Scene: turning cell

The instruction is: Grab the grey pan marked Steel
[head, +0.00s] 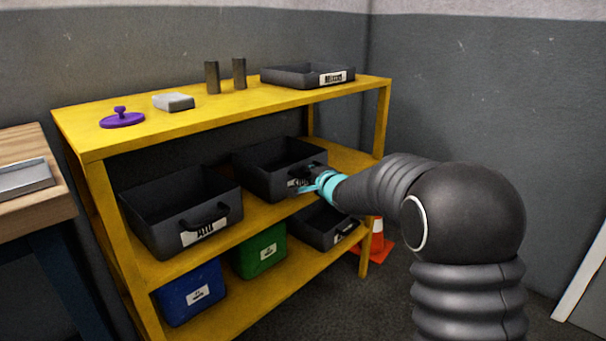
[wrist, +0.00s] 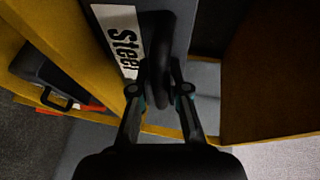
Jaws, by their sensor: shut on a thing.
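The dark grey pan marked Steel (head: 262,184) sits on the middle shelf of the yellow rack, at its right end. In the wrist view its white Steel label (wrist: 122,40) is readable beside the dark handle (wrist: 160,45). My gripper (head: 310,179) reaches the pan's front from the right. In the wrist view its two fingers (wrist: 161,88) are closed around the handle, one on each side. In the head view my gripper partly hides the label and the handle.
A similar pan marked Alu (head: 155,232) stands left on the same shelf. Below are a blue bin (head: 178,307), a green bin (head: 255,265) and another dark pan (head: 318,230). The yellow rack's (head: 225,110) top shelf is overhead. An orange cone (head: 378,242) stands at right.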

